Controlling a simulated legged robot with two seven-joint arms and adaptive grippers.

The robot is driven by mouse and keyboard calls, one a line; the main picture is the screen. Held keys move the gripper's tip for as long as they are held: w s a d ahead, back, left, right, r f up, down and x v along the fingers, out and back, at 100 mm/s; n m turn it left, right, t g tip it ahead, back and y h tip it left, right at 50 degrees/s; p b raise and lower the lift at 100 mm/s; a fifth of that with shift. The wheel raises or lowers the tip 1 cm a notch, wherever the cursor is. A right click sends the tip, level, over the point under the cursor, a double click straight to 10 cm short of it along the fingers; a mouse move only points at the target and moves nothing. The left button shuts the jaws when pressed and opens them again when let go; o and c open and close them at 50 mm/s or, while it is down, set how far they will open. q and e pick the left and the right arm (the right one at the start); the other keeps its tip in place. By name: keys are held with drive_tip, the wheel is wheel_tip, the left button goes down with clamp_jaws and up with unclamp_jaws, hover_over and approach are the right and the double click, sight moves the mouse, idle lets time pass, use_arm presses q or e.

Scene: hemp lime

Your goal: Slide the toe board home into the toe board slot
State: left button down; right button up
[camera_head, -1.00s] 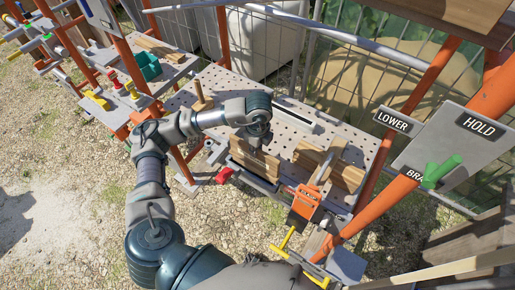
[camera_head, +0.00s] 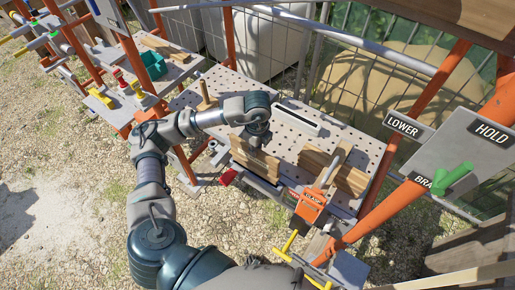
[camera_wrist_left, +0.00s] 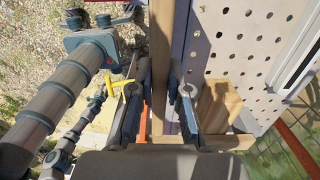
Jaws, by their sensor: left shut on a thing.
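My left gripper (camera_head: 257,143) points down at the near edge of the perforated deck (camera_head: 347,140). It is shut on a wooden toe board (camera_head: 262,164), which stands on edge along that near side. In the left wrist view the toe board (camera_wrist_left: 160,38) runs lengthwise between the two fingers (camera_wrist_left: 159,78), beside the deck edge. A pale bracket with a long dark gap (camera_head: 298,118) lies at the deck's far side; I cannot tell whether it is the toe board slot. The board's lower edge is hidden. My right gripper is not seen.
More wooden boards (camera_head: 345,178) stand to the right, with an orange clamp-like part (camera_head: 311,204) before them. A wooden peg (camera_head: 205,96) rises at the deck's left. Orange posts (camera_head: 388,205) and a mesh fence (camera_head: 350,72) border the deck. A yellow handle (camera_head: 290,243) sits low in front.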

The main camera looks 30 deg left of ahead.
use_arm(q)
drive_tip(key=shift+a+f+b, duration=0.3)
drive_tip(key=shift+a+f, duration=0.25)
drive_tip(key=shift+a, duration=0.2)
drive_tip(key=shift+d+r, duration=0.45)
drive_tip(key=shift+d, duration=0.25)
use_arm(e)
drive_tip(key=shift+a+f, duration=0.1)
use_arm(q)
drive_tip(key=shift+a+f, duration=0.1)
drive_tip(key=shift+a, duration=0.4)
drive_tip(key=shift+d+p, duration=0.3)
drive_tip(key=shift+d, duration=0.65)
drive_tip(key=shift+a, duration=0.15)
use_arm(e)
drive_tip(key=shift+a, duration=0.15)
use_arm(q)
drive_tip(key=shift+a, duration=0.25)
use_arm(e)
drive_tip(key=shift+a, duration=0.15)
use_arm(q)
drive_tip(key=shift+d, duration=0.3)
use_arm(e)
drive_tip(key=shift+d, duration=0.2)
